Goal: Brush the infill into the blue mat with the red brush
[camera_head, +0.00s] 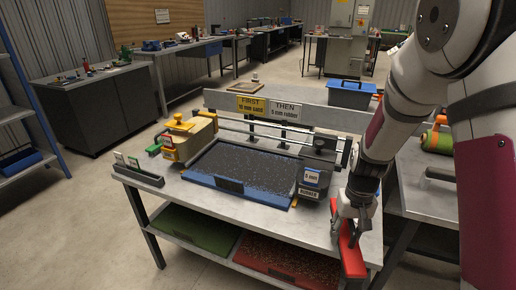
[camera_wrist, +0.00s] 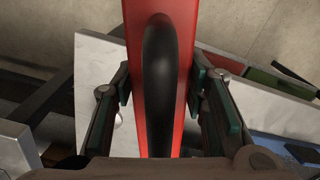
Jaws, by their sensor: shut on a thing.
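The blue mat (camera_head: 272,201) lies on the workbench, its blue edge showing at the front. Dark speckled infill (camera_head: 245,165) covers most of its top. My gripper (camera_head: 352,211) is at the bench's right front corner, to the right of the mat and apart from it. It is shut on the red brush (camera_head: 351,256), which hangs out over the bench's front edge. In the wrist view the brush (camera_wrist: 187,30) runs between both fingers, its black grip (camera_wrist: 160,85) facing the camera. Its bristles are hidden.
A dark box labelled 5 mm rubber (camera_head: 313,177) stands at the mat's right, close to my arm. A yellow-topped box (camera_head: 190,135) stands at its left. A rail and a FIRST/THEN sign (camera_head: 268,108) run behind. A small rack (camera_head: 138,173) is at the left front.

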